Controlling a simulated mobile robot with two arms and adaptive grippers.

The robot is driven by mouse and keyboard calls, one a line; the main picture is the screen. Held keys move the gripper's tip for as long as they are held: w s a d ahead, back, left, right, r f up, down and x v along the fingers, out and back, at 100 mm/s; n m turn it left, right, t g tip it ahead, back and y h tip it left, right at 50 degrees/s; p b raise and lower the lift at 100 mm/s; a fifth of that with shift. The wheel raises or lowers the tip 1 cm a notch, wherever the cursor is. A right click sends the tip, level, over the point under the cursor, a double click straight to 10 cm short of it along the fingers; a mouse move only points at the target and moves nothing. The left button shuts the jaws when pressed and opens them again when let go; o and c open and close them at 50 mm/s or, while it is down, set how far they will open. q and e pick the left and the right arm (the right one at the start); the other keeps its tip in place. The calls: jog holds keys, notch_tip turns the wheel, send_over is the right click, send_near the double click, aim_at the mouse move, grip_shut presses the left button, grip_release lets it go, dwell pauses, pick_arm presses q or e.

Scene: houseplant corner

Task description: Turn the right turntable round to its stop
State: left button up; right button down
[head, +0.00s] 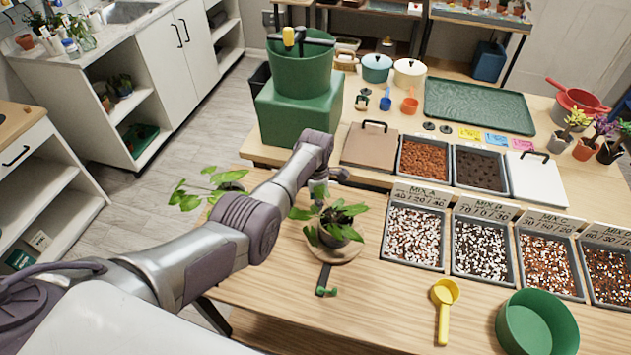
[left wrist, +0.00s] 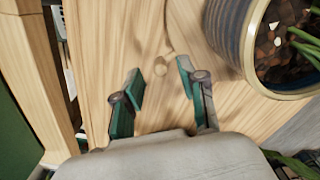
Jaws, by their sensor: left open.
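The right turntable (head: 350,251) is a round wooden disc on the near table, with a potted leafy plant (head: 338,228) on it. A dark strip with a green piece (head: 325,290) at its end lies at the disc's near-left edge. My left gripper (head: 320,190) is just behind the plant in the head view, partly hidden by my wrist and leaves. In the left wrist view, the left gripper (left wrist: 160,75) is open, with teal fingers apart. A small round wooden knob (left wrist: 160,66) shows between and just beyond the fingertips. A ribbed grey pot (left wrist: 235,40) stands to the right.
A second plant (head: 195,195) stands left, partly behind my arm. Mix trays (head: 413,236), a yellow scoop (head: 443,300) and a green bowl (head: 537,325) are to the right. A green bin (head: 300,105) stands behind.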

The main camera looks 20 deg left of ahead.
pick_arm(q)
notch_tip(320, 180, up, 11)
jog(key=shift+f, duration=0.2)
dwell(0.6)
